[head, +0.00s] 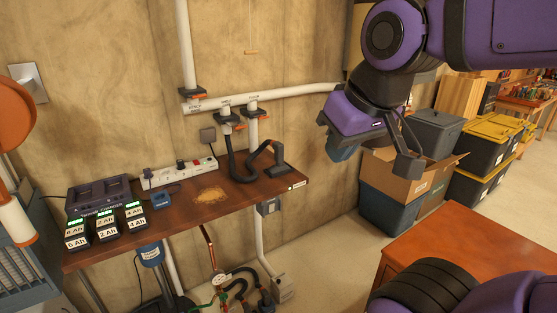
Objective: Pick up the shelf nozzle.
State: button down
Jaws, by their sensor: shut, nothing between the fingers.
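The shelf nozzle (279,162) is a dark grey piece at the right end of the brown wooden wall shelf (235,200). It looks upright on its base, with a black ribbed hose (236,165) looping to it from the white pipe above. My gripper (343,151) hangs in the air to the right of the nozzle and higher up, clear of the shelf. Its fingers are small in view, shut and empty. It does not touch the nozzle.
Batteries (106,228), a charger (98,196) and a power strip (178,172) fill the shelf's left half. Sawdust (210,195) lies mid-shelf. A cardboard box (405,178) and lidded bins stand behind my arm. A reddish wooden top (440,240) is at lower right.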

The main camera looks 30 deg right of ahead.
aim_at(280, 167)
jog(key=i+j+z, duration=0.3)
jog(key=i, duration=0.3)
jog(key=i+j+z, duration=0.3)
jog(key=i+j, duration=0.25)
jog(key=j, duration=0.1)
